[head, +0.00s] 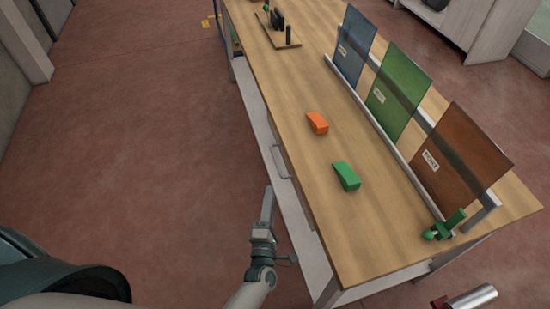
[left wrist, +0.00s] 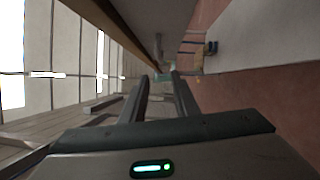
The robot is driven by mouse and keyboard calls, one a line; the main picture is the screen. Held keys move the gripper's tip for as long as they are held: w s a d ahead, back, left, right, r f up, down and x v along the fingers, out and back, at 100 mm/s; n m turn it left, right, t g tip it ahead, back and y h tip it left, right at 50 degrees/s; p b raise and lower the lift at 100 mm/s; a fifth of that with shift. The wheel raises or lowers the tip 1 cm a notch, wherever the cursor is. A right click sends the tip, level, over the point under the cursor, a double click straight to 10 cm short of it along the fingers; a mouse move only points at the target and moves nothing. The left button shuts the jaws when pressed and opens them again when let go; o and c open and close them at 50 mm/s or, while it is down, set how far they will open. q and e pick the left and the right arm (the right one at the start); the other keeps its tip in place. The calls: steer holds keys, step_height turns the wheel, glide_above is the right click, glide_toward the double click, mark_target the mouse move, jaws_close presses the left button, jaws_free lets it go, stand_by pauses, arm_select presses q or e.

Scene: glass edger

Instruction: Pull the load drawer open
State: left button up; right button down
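The load drawer's grey bar handle (head: 279,163) shows on the long left side of the wooden workbench, below the top. The drawer front is seen steeply from above and looks flush with the bench side. My left gripper (head: 267,192) is beside the bench, a little nearer to me than the handle and apart from it in the head view. In the left wrist view its two fingers (left wrist: 160,77) stand apart with a gap between them and nothing clearly held. A small grey shape, perhaps the handle (left wrist: 158,45), lies beyond the fingertips.
The workbench top (head: 245,60) carries an orange block (head: 317,122), a green block (head: 346,176) and a rack with blue (head: 355,46), green (head: 398,88) and brown (head: 458,155) glass panels. A green tool (head: 444,226) is at the near corner. The floor left of the bench is clear.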

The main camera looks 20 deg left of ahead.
mark_target(275, 157)
arm_select(q)
steer(key=b+x, duration=0.2)
steer(key=x, duration=1.2)
steer(key=shift+w+a, duration=0.1)
steer(key=shift+w, duration=0.65)
jaws_close()
